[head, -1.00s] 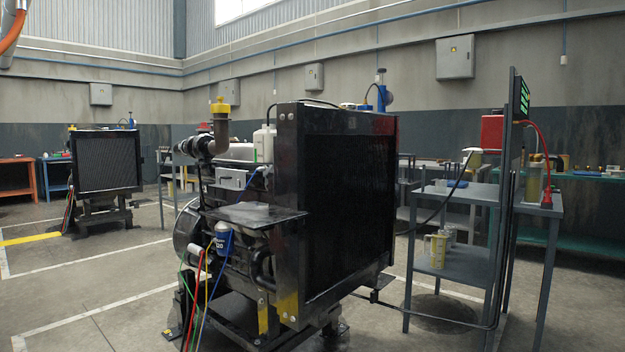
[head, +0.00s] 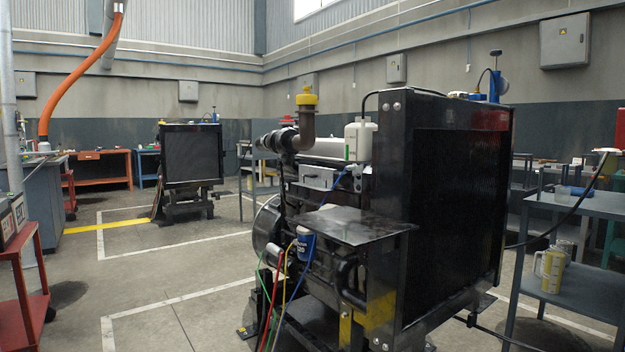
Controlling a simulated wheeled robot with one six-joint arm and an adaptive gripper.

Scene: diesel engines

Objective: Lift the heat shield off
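The near diesel engine (head: 325,150) stands behind a large black radiator (head: 455,200) right of the middle. No part is plainly marked as the heat shield. A silver box-shaped metal cover (head: 318,179) sits on the engine's upper side, below a brown elbow pipe with a yellow cap (head: 306,100). A flat dark plate (head: 350,224) juts out level from the engine's side, above a blue-and-white filter (head: 305,244). I cannot tell which of these, if either, is the shield. My gripper is not in view.
A second engine with radiator (head: 192,160) stands far left. A red cart (head: 25,300) is at the left edge and a grey shelf table (head: 580,205) at the right. Coloured hoses (head: 272,310) hang by the engine's base. Floor left of the engine is clear.

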